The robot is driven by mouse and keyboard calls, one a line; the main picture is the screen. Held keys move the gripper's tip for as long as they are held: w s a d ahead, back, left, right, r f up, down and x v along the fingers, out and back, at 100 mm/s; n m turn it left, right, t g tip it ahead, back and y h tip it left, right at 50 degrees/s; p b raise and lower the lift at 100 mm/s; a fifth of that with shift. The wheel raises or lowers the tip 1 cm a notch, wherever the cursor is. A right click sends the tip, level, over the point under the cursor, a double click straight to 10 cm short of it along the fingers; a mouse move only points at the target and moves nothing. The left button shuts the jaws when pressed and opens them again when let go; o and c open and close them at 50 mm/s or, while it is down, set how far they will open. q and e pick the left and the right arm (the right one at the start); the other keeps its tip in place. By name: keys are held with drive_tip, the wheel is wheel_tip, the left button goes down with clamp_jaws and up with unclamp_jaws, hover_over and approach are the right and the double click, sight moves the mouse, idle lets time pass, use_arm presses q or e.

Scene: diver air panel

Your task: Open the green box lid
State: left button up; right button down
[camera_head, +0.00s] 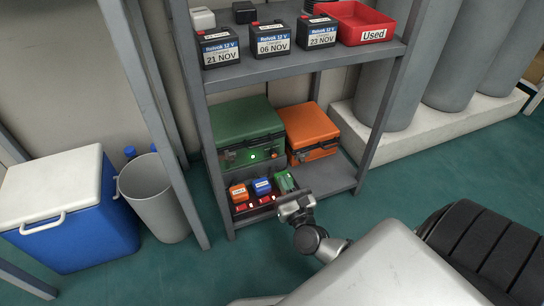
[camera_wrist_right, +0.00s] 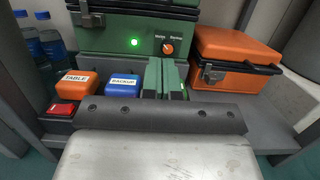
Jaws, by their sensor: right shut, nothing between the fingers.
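The green box (camera_head: 265,154) stands on the lower shelf with its lid (camera_head: 245,117) down. My left gripper is not in view.
An orange case (camera_head: 310,128) stands right of the green box. The upper shelf (camera_head: 290,64) with batteries overhangs; a post (camera_head: 375,105) stands right.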

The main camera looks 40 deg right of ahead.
drive_tip(key=b+x, duration=0.1)
drive_tip(key=x, duration=0.4)
drive_tip(key=shift+w+d+b, duration=0.1)
drive_tip(key=shift+w+b, duration=0.3)
drive_tip(key=shift+w+d+r, duration=0.1)
drive_tip(key=shift+w+r, duration=0.15)
drive_tip(key=shift+r, duration=0.35)
drive_tip(key=shift+w+d+r, duration=0.1)
drive_tip(key=shift+w+r, duration=0.2)
drive_tip(key=shift+r, duration=0.35)
drive_tip(key=shift+w+r+p, duration=0.3)
drive_tip(key=shift+w+r, duration=0.05)
drive_tip(key=shift+r, duration=0.2)
